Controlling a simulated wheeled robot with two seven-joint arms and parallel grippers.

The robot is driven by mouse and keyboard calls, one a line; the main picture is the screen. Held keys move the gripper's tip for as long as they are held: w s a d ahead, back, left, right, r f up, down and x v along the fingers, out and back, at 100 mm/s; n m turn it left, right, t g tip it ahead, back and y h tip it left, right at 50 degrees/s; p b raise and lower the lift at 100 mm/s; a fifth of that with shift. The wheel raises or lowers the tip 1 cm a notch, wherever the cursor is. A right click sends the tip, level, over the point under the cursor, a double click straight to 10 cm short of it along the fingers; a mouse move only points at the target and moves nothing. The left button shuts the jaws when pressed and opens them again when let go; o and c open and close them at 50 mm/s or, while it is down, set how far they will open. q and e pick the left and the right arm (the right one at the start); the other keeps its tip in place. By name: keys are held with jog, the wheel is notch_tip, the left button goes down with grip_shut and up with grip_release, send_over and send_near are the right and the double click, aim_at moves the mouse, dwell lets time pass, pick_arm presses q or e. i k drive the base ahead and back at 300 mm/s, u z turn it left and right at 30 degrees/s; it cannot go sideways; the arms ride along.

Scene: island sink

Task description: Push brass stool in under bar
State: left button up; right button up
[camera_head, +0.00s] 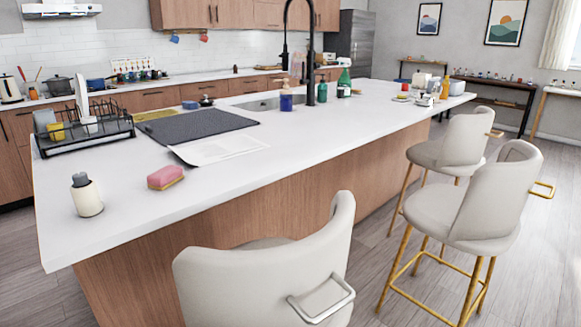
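A cream stool with bright brass legs and a brass back handle (484,205) stands at the right. It stands on the floor, out from the white-topped bar (330,150), with its backrest turned away from the bar. A second cream stool (452,147) stands behind it, with duller gold-brown legs and a small handle. A third cream stool (262,275) with a silver handle is close in front, near the bar's edge; its legs are hidden. Neither of my grippers is in view.
Open wooden floor lies right of the stools. The bar top holds a dish rack (85,130), a cream bottle (86,195), a pink sponge (165,177), and a black tap (310,60). A side table (500,92) stands at the back right.

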aim_at(482, 220)
jog(key=z, duration=1.6)
jog(key=i, duration=0.4)
jog(key=z, duration=0.9)
jog(key=i, duration=1.05)
jog(key=u, duration=0.55)
jog(key=i, duration=1)
jog(key=u, duration=0.8)
jog(key=i, duration=0.55)
